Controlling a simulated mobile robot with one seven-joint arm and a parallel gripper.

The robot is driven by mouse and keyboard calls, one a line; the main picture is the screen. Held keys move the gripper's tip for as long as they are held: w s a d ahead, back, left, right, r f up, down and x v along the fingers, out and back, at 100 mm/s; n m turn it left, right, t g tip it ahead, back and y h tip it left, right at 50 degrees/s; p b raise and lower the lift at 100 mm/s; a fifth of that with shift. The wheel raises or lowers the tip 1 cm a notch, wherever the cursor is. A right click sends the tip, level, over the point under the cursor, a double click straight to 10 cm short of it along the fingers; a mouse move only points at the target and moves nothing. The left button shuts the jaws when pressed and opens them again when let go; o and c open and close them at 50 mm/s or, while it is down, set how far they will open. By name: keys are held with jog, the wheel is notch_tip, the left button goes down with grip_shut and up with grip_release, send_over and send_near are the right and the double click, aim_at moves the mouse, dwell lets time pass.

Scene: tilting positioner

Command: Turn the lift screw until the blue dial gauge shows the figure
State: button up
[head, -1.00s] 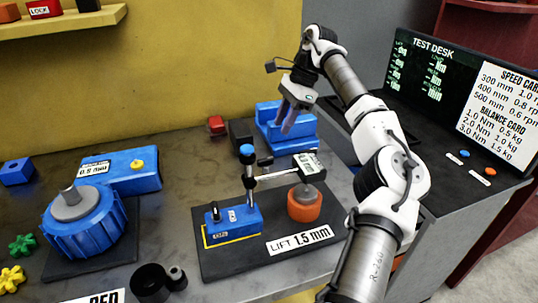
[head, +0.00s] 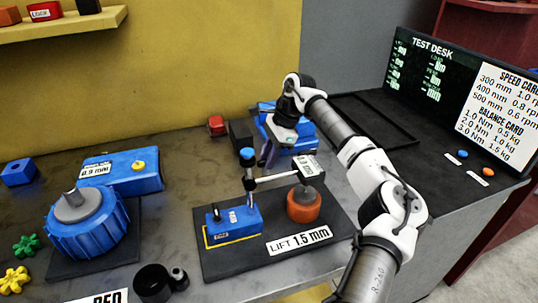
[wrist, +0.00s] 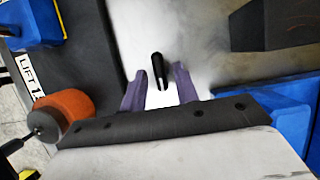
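The lift screw, an orange knob with a grey top (head: 304,206), stands on a black plate (head: 225,268) behind the label "LIFT 1.5 mm" (head: 299,240). It also shows at the left of the wrist view (wrist: 68,106). A small gauge display (head: 308,166) is on the stand arm just above it, its figure unreadable. The stand has a blue base (head: 234,222) and blue-capped post. My gripper (head: 268,153) is behind the stand, apart from the screw. Its purple fingers are spread in the wrist view (wrist: 159,92), with a small dark cylinder showing between them.
A blue block (head: 300,138) is close behind my gripper, with a dark block (head: 241,141) to its left. A blue ribbed wheel (head: 87,224) and a blue box with a small reading label (head: 138,168) stand left. The test desk screen (head: 420,75) is right.

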grip_shut()
jog(key=shift+m+b, duration=0.3)
jog(key=shift+b, duration=0.05)
jog(key=shift+s+f+m+t+b, duration=0.15)
jog(key=shift+m+t+b, duration=0.35)
jog(key=shift+m+b, duration=0.4)
jog(key=m+t+b, duration=0.1)
jog(key=m+b, duration=0.1)
jog(key=m, duration=0.1)
jog(key=shift+s+m+b, duration=0.15)
jog(key=shift+m+b, duration=0.25)
jog(key=m+t+b, duration=0.1)
jog(key=m, duration=0.1)
jog(key=m+t+b, duration=0.1)
jog(key=m+b, duration=0.1)
jog(key=shift+s+h, duration=0.15)
jog(key=shift+h, duration=0.15)
jog(key=shift+s+a+m+t+h+b, duration=0.1)
jog(key=shift+m+t+h+b, duration=0.25)
jog(key=shift+m+b, duration=1.05)
jog(key=shift+r, duration=0.2)
